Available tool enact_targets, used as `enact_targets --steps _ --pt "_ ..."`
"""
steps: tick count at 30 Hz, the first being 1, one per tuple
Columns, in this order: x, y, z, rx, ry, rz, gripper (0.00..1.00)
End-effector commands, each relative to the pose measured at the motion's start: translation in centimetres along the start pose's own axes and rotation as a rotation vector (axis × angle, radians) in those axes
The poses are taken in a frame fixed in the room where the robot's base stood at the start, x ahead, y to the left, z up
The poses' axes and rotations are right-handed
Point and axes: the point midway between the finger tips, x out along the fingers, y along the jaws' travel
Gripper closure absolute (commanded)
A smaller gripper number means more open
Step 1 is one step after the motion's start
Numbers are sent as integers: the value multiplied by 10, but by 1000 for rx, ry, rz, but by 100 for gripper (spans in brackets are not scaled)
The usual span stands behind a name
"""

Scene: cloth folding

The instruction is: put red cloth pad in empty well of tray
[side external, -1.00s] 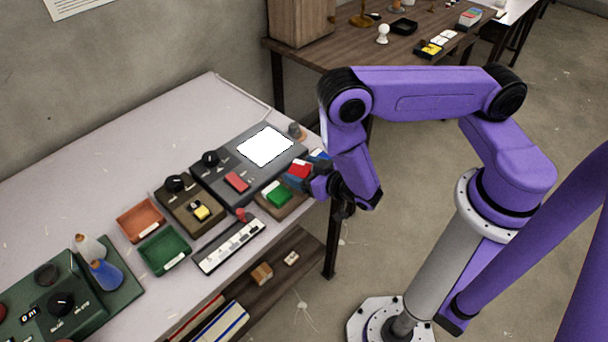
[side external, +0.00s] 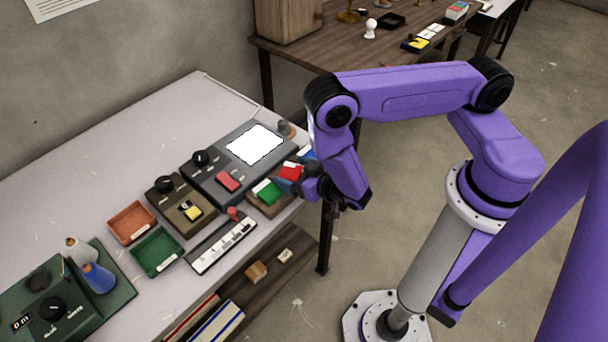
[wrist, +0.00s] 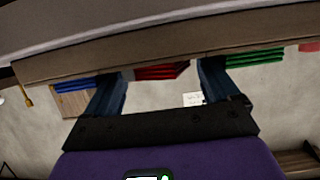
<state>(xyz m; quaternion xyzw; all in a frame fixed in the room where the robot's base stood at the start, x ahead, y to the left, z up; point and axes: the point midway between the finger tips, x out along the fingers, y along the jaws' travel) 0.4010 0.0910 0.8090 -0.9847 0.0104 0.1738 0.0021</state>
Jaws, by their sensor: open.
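The red cloth pad (side external: 290,171) lies at the right edge of the table, between a green pad (side external: 267,192) and a blue pad (side external: 308,154). It looks folded in layers in the wrist view (wrist: 160,72). A brown tray (side external: 264,208) shows under the green pad. My gripper (side external: 291,185) is at the table-edge side of the red pad, partly hiding the pad and tray. In the wrist view its blue fingers (wrist: 163,77) are apart, one on each side of the red pad, with gaps to it. I cannot make out an empty well.
A grey device with a white panel (side external: 255,144) and a red block (side external: 228,180) stands just behind the pads. A white strip (side external: 220,246) with a red knob lies nearby. Orange (side external: 132,222) and green (side external: 157,251) trays sit further left.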

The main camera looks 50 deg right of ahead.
Motion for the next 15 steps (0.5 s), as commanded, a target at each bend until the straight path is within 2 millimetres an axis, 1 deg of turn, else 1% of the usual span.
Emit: enact_targets --steps 2,5,9,15 --pt "-6 -1 -1 -2 -2 -3 11" --pt "-20 -2 0 -6 -4 -6 11" --pt "-46 -2 0 -8 -3 -8 11" --pt "-79 -2 -1 -6 -2 -7 11"
